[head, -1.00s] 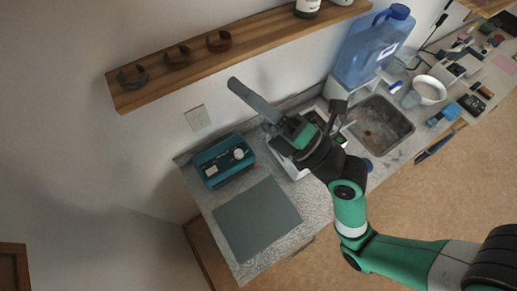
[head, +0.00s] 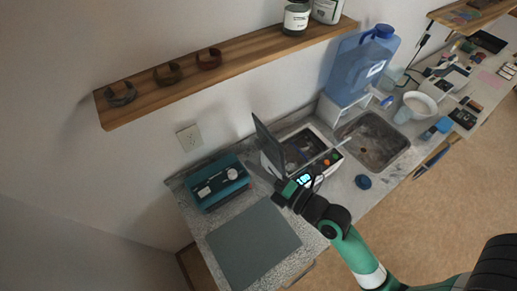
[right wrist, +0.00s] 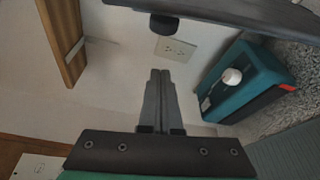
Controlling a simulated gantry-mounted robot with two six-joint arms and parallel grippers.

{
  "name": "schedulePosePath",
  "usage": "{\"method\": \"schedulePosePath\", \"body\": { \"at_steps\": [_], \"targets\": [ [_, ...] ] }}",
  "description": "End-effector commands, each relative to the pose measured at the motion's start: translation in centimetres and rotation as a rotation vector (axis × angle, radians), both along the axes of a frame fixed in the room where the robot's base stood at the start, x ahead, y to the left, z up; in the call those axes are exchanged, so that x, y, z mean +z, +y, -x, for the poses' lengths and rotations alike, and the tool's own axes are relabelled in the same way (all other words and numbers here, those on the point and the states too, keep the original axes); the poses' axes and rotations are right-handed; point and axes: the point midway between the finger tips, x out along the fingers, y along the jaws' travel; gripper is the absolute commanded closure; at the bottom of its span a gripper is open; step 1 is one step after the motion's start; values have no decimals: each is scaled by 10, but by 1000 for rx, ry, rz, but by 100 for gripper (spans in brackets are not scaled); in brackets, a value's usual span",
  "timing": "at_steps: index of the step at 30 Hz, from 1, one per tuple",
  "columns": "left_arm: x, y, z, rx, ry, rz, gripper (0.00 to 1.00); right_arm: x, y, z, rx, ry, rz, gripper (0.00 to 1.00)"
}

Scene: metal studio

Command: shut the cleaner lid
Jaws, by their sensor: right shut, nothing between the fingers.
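The cleaner (head: 331,160) is a white box on the counter with an open dark basin and a control panel on its front. Its dark grey lid (head: 267,143) stands raised at the box's left side. My right gripper (head: 262,173) is at the lid's near left, its fingers pointing toward the back wall. In the right wrist view the fingers (right wrist: 160,76) are shut and empty. A dark edge, probably the lid (right wrist: 235,14), crosses the top of that view. I cannot tell whether the gripper touches the lid. My left gripper is not in view.
A teal device (head: 218,184) sits left of the cleaner, close to my right gripper. A grey mat (head: 253,245) lies in front. A wooden shelf (head: 225,62) hangs above.

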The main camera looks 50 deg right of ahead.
Motion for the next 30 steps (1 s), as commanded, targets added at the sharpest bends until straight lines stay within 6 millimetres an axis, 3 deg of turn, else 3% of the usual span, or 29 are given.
{"method": "schedulePosePath", "body": {
  "at_steps": [4,6,12,30],
  "targets": [
    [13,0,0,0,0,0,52,2,0,-33,2,-1,1,100],
    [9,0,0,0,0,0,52,0,-15,-26,-9,1,-2,100],
    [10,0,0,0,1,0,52,6,-35,-18,-4,1,-1,100],
    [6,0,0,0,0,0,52,7,-37,-22,4,-7,-16,100]
  ]
}}
